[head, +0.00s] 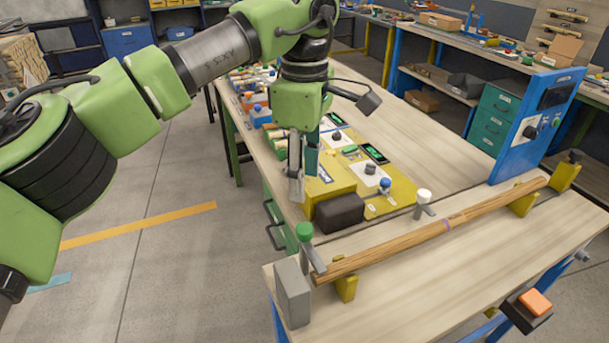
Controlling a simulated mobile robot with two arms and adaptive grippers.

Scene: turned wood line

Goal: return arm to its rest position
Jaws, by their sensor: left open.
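My left arm (215,50) is green with dark joints and a grey link. It reaches in from the left and bends down over the near end of the long workbench. My left gripper (301,178) points downward and is open, with nothing seen between its fingers. It is close to a yellow block (330,181) and a dark rounded block (339,213); whether it touches either I cannot tell. My right gripper is not in view.
A wooden rod (400,240) lies across yellow supports on the front bench (440,285). Clamps with a green knob (304,231) and a white knob (424,196) stand beside it. A blue control panel (540,125) rises at right. The floor at left (170,255) is clear.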

